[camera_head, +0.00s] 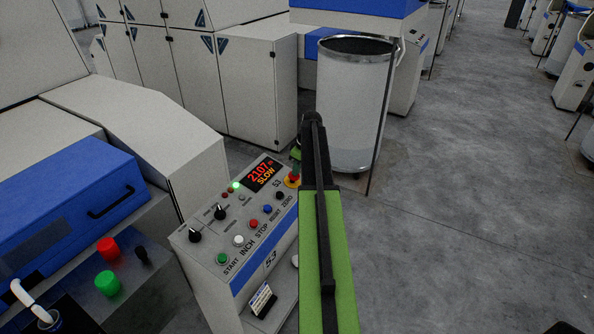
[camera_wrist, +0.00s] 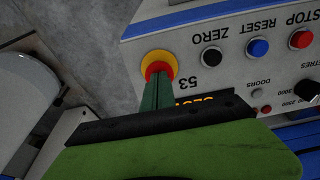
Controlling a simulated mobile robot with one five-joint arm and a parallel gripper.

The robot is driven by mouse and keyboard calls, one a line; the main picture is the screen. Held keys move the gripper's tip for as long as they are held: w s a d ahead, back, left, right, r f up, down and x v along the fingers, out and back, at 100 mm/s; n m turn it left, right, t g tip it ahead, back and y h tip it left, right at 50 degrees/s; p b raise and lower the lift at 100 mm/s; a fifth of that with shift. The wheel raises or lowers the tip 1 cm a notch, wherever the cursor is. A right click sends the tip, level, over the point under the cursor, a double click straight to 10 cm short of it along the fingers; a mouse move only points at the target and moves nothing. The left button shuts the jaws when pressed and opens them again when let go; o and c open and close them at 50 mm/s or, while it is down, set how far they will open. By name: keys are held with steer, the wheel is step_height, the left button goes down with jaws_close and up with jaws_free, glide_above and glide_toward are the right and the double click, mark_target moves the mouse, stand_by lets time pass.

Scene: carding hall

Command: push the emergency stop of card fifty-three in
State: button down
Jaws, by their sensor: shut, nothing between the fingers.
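The emergency stop of card fifty-three, a red button on a yellow collar (camera_head: 292,181), sits at the upper right corner of the grey control panel marked 53 (camera_head: 222,249). My arm partly hides it in the head view. In the wrist view the emergency stop (camera_wrist: 159,59) is at upper middle, beside the number 53. My gripper (camera_wrist: 158,80) has its green fingers shut and empty, with the tips overlapping the red button's lower part. I cannot tell whether they touch it. In the head view little of my gripper (camera_head: 296,156) shows past the dark wrist.
The panel carries a lit display (camera_head: 265,174) reading 2107 and SLOW, black knobs and a row of buttons, including a blue one (camera_head: 267,209). A tall grey can (camera_head: 352,105) stands behind my wrist. The floor to the right is clear.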

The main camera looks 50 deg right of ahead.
steer(key=b+x, duration=0.2)
steer(key=shift+s+a+f+b, duration=0.1)
steer(key=shift+f+b, duration=0.1)
steer(key=shift+b, duration=0.1)
steer(key=shift+s+a+r, duration=0.1)
steer(key=shift+a+r, duration=0.05)
steer(key=shift+r, duration=0.1)
steer(key=shift+r+p, duration=0.6)
steer(key=shift+p, duration=0.35)
steer(key=p+v, duration=1.2)
steer(key=v, duration=0.1)
